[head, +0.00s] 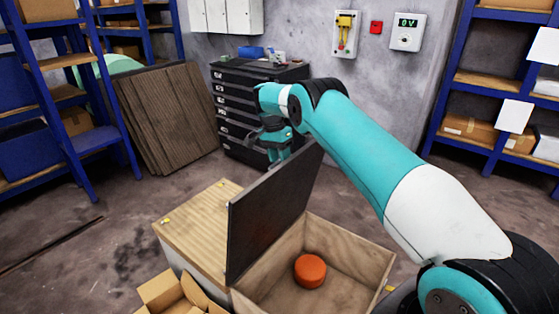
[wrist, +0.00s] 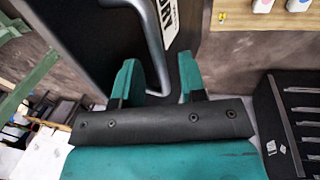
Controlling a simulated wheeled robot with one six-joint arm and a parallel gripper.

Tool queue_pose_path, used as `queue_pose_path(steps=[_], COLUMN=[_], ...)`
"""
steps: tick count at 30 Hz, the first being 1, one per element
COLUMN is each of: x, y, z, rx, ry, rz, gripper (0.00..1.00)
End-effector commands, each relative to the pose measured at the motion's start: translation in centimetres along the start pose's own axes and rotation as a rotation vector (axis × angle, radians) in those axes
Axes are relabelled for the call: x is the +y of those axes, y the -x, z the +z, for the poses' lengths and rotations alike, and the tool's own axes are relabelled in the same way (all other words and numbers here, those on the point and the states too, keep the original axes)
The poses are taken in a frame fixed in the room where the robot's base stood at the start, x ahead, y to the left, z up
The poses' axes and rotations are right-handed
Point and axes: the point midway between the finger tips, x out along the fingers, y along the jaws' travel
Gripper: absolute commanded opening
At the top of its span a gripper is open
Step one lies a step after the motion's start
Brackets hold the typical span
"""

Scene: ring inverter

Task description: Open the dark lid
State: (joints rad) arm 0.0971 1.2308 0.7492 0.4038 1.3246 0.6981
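The dark lid (head: 268,212) stands raised and nearly upright in the head view, at the left side of the open wooden box (head: 372,262). An orange-red round object (head: 310,270) lies inside the box. My gripper (head: 278,158) is behind the lid's upper edge, and the lid may hide part of it.
A wooden top (head: 200,225) adjoins the box on the left, with an open carton (head: 172,292) in front. A dark drawer cabinet (head: 232,110) and leaning boards (head: 165,115) stand behind. Blue shelves (head: 470,80) line the right. Floor is clear between box and cabinet.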

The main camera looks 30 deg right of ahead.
Motion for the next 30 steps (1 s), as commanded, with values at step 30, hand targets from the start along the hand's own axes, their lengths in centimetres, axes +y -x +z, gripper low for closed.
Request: queue_pose_path(steps=[30], x=[-0.1], y=[6.0], z=[0.2], rx=[-0.002], ry=[0.005], rz=[0.000], gripper=[0.38])
